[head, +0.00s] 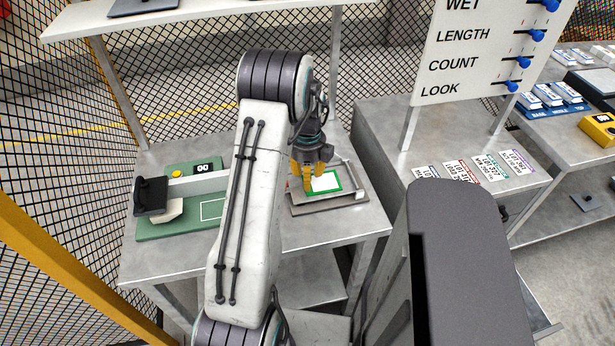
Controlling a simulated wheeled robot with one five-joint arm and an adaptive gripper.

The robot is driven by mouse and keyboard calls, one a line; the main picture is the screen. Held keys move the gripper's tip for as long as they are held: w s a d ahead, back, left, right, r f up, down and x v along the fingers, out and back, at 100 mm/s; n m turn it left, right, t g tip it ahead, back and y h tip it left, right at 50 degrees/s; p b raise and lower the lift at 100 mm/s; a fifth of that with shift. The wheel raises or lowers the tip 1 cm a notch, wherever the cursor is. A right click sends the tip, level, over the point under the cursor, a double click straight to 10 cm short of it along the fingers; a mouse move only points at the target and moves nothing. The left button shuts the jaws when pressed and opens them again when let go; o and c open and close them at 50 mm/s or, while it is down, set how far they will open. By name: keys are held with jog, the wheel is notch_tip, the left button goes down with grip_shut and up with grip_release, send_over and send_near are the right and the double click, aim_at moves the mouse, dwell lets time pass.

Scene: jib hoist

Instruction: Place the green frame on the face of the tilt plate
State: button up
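The green frame (338,181), a green rectangular border around a white middle, shows on or just above the face of the grey tilt plate (299,206). The tilt plate stands on the metal table, right of my arm. My gripper (308,186) points down with its yellow fingers at the left part of the frame and hides some of it. I cannot tell whether the fingers touch the frame, or whether they are open or shut.
A green base (160,226) with a yellow button, a display and a black-headed arm sits at the table's left. A second table (380,140) with several cards and a sign board (470,50) stands to the right. A shelf (190,14) is above; mesh fencing is behind.

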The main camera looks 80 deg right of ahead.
notch_tip(320, 180, up, 12)
jog(key=shift+f, duration=0.25)
dwell(0.4)
jog(key=w+a+r+n+h, duration=0.1)
jog(key=w+a+r+n, duration=0.2)
jog(key=w+a+n, duration=0.55)
jog(key=w+a+r+n, duration=0.35)
jog(key=w+n, duration=0.25)
jog(key=w, duration=0.5)
jog(key=w+a+r+n+t, duration=0.1)
jog(key=w+a+r+n, duration=0.15)
jog(key=a+n, duration=0.4)
jog(key=w+a+r+n, duration=0.1)
jog(key=w+a+n, duration=0.35)
jog(key=a, duration=0.25)
jog(key=s+a+f+n+t, duration=0.1)
jog(key=s+a+n, duration=0.2)
jog(key=a+n, duration=0.7)
jog(key=s+a+f+n+t+y, duration=0.1)
jog(key=s+a+n, duration=0.2)
jog(key=a+n, duration=0.7)
jog(key=shift+n+t, duration=0.4)
jog(key=shift+n, duration=0.15)
